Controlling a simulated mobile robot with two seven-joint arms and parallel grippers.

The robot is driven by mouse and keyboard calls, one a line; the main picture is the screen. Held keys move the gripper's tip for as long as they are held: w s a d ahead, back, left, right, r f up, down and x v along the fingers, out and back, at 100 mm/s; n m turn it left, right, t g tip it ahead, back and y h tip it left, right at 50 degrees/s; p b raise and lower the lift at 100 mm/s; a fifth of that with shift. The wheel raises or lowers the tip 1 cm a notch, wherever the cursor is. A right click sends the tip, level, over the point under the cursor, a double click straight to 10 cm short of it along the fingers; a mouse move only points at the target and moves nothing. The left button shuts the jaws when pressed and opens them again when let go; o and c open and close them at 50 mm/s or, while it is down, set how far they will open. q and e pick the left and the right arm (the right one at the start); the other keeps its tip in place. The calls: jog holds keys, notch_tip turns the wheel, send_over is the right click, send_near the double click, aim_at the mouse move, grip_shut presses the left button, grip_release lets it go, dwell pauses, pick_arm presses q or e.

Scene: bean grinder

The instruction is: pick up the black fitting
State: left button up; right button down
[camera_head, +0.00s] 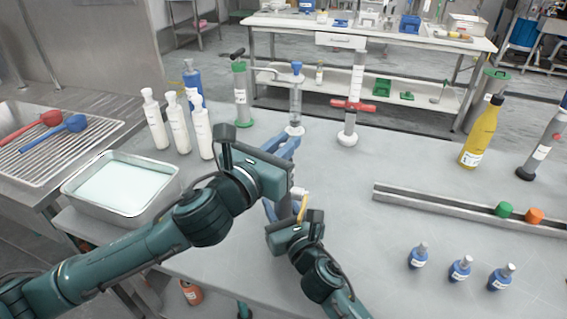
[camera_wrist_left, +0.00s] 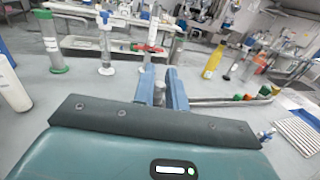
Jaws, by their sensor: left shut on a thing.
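My left gripper (camera_head: 287,143) reaches over the middle of the table, its blue fingers pointing away. In the left wrist view its fingers (camera_wrist_left: 163,84) are close together around a small grey piece (camera_wrist_left: 159,94), mostly hidden between them. I cannot tell whether this piece is the black fitting.
White bottles (camera_head: 155,118) and a metal tray (camera_head: 125,184) stand at left. A green-collared cylinder (camera_head: 241,95) and a red-collared stand (camera_head: 352,105) are behind. A yellow bottle (camera_head: 482,132), a metal rail (camera_head: 440,207) and small blue bottles (camera_head: 460,268) are at right.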

pick_arm(q)
grip_shut()
notch_tip(320, 180, up, 10)
jog(key=shift+r, duration=0.1)
dwell(0.4)
pick_arm(e)
jog(key=c, duration=0.9)
grip_release()
jog(key=shift+o, duration=0.2)
jog(key=shift+s, duration=0.1)
